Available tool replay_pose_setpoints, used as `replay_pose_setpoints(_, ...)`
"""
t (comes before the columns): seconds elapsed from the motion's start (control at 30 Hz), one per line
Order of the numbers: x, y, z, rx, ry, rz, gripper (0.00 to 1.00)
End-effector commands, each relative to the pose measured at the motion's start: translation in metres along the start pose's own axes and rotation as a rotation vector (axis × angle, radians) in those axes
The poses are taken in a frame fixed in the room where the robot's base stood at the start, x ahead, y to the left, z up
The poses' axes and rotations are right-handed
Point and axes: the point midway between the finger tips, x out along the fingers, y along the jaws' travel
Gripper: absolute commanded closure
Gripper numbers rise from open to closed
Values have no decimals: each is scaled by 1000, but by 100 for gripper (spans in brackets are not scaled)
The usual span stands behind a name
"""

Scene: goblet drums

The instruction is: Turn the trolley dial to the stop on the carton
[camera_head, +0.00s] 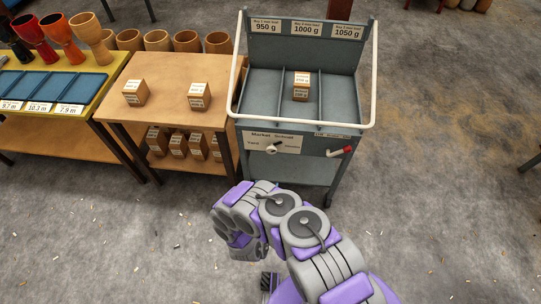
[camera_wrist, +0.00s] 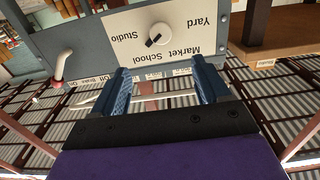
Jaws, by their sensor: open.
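The trolley dial (camera_head: 272,149) is a small knob on a white plate on the trolley's front panel. In the wrist view, upside down, the dial (camera_wrist: 157,37) has a dark grip lying aslant between the words Yard, Market School and Studio; which stop it points at I cannot tell. The carton (camera_head: 301,87) sits in the trolley's middle bay, its label too small to read surely. My gripper (camera_wrist: 163,88) is open and empty, its blue fingers apart, in front of the panel and clear of the dial. In the head view I cannot make out its fingers.
The grey trolley (camera_head: 262,92) has a white rail and a red-tipped lever (camera_head: 343,152) right of the dial. A wooden table (camera_head: 165,85) with cartons stands close on its left. Goblet drums (camera_head: 62,38) stand farther left.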

Motion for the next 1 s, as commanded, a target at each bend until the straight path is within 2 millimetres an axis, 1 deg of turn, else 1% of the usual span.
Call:
replay_pose_setpoints(0.03, -6, 0, 2, -4, 10, -6, 24)
replay_pose_setpoints(0.13, -9, 1, 4, -7, 21, -10, 24)
replay_pose_setpoints(0.27, 0, 2, 3, -8, 23, -7, 24)
replay_pose_setpoints(0.37, 16, 3, 1, -8, 24, -6, 24)
replay_pose_setpoints(0.8, 103, 0, -1, -6, 29, -7, 24)
replay_pose_setpoints(1.0, 138, 0, -1, -9, 27, -9, 24)
